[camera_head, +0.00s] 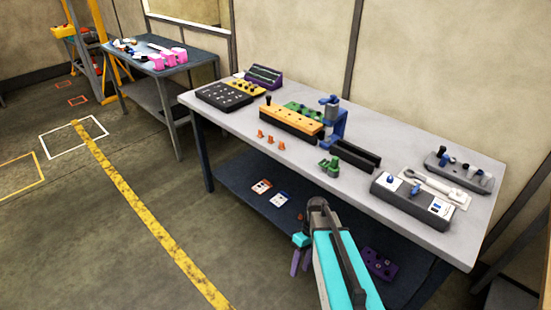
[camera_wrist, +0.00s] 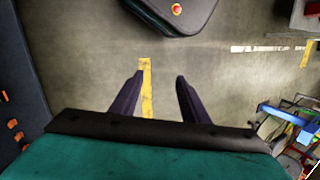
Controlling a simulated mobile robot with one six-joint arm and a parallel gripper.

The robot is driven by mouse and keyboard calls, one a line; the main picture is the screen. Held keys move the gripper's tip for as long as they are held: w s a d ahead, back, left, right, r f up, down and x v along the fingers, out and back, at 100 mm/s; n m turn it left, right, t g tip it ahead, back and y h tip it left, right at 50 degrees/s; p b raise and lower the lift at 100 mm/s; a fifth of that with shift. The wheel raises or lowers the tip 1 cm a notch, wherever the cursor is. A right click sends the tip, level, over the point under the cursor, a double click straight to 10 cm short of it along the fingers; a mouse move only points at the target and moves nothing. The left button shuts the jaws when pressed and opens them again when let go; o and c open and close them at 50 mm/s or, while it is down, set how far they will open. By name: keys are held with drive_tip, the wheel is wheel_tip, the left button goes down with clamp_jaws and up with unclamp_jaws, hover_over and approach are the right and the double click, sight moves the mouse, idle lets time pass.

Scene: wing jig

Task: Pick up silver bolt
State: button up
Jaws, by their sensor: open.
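I cannot pick out a silver bolt for certain in either view. A black tray (camera_head: 224,96) on the near workbench holds rows of small pale items, too small to identify. My gripper (camera_head: 299,262) hangs in front of the bench's long side, below the level of its top, with its purple fingers pointing down. In the wrist view my gripper (camera_wrist: 160,78) has its two fingers apart with only floor and part of a yellow line between them. It holds nothing.
The grey workbench (camera_head: 408,228) carries an orange block (camera_head: 291,122), a blue press (camera_head: 334,118), small orange pieces, a grey control box (camera_head: 412,200) and a grey rack (camera_head: 459,172). Its lower shelf holds cards and a purple part. A second table (camera_head: 160,58) stands behind left.

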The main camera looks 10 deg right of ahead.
drive_tip(key=s+a+f+m+g+h+b, duration=0.1)
drive_tip(key=s+a+f+m, duration=0.1)
drive_tip(key=s+f, duration=0.6)
drive_tip(key=s+a+f+m+g+h+b, duration=0.1)
drive_tip(key=s+a+f, duration=0.3)
drive_tip(key=s+f, duration=0.5)
drive_tip(key=shift+s+a+m+h+b, duration=0.3)
drive_tip(key=shift+s+m+h+b, duration=0.5)
drive_tip(key=shift+s, duration=1.9)
drive_tip(key=shift+c, duration=0.3)
